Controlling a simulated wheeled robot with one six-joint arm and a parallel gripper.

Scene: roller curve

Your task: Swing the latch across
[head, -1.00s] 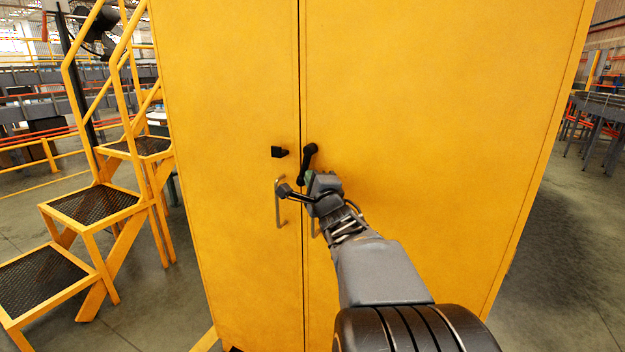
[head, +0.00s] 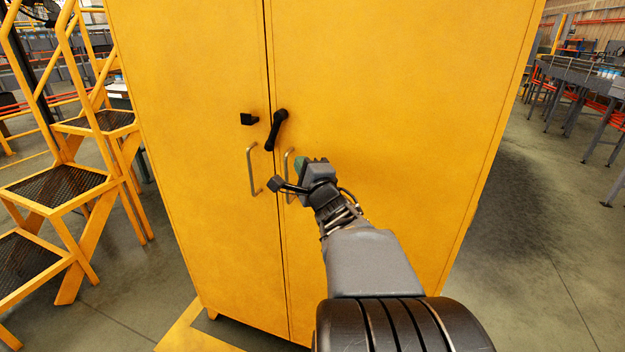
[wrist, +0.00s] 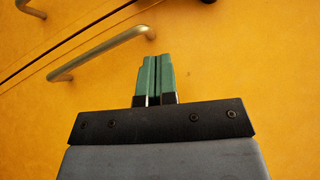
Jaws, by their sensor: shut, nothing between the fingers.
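The black latch (head: 277,130) is mounted on the right door of the yellow cabinet (head: 380,100), close to the seam. It hangs steeply down, its lower end tilted slightly left. A black catch (head: 248,119) sits on the left door, apart from the latch. My gripper (head: 301,163) is below and to the right of the latch, in front of the right door near its handle, not touching the latch. In the wrist view its green fingers (wrist: 155,77) are pressed together with nothing between them. Dark parts at the wrist view's top left edge are cut off.
Two metal bar handles, the left (head: 252,171) and the right (head: 288,176), stand out from the doors below the latch. Yellow steps (head: 75,190) stand left of the cabinet. Open floor (head: 510,240) lies to the right, with grey conveyors (head: 590,90) beyond.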

